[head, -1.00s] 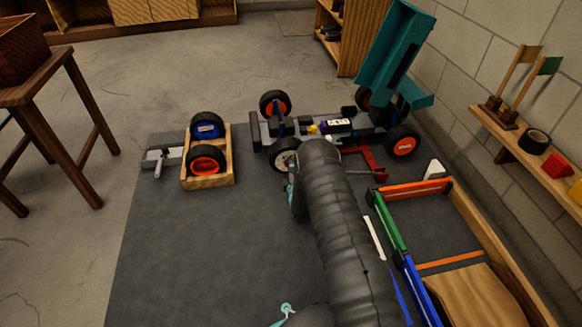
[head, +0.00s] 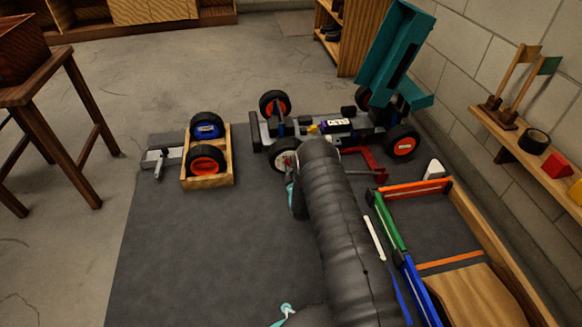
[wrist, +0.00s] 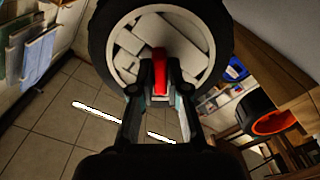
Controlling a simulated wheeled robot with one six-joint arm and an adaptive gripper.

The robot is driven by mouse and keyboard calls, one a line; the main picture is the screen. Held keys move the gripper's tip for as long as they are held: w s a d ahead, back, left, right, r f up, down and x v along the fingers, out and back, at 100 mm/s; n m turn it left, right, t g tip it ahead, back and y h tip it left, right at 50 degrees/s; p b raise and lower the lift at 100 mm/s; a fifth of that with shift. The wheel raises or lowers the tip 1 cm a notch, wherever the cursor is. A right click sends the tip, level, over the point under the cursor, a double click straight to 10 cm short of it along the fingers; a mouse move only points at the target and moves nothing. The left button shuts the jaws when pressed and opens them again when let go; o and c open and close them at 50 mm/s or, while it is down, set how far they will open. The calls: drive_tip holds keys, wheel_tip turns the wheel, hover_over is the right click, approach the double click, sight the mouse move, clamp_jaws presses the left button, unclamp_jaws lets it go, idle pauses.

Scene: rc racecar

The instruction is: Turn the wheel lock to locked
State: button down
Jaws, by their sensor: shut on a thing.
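The racecar (head: 335,126) stands on the dark mat with its teal body shell (head: 395,55) tilted up. Its near front wheel (head: 282,158) has a white rim in the head view, partly covered by my arm. In the wrist view that wheel (wrist: 128,45) fills the top, with a black tyre and a white hub. The red wheel lock (wrist: 159,62) stands upright in the picture over the hub. My gripper (wrist: 160,78) is shut on it, one finger on each side. My arm hides the gripper and the lock in the head view.
A wooden tray (head: 208,183) with two wheels sits left of the car, beside a grey clamp-like piece (head: 160,158). A wooden-edged bay with coloured rails (head: 390,222) lies right of my arm. The mat at left front is clear.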

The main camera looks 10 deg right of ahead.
drive_tip(key=shift+m, duration=3.9)
drive_tip(key=c, duration=1.2)
unclamp_jaws()
drive_tip(key=shift+o, duration=0.2)
drive_tip(key=s, duration=1.2)
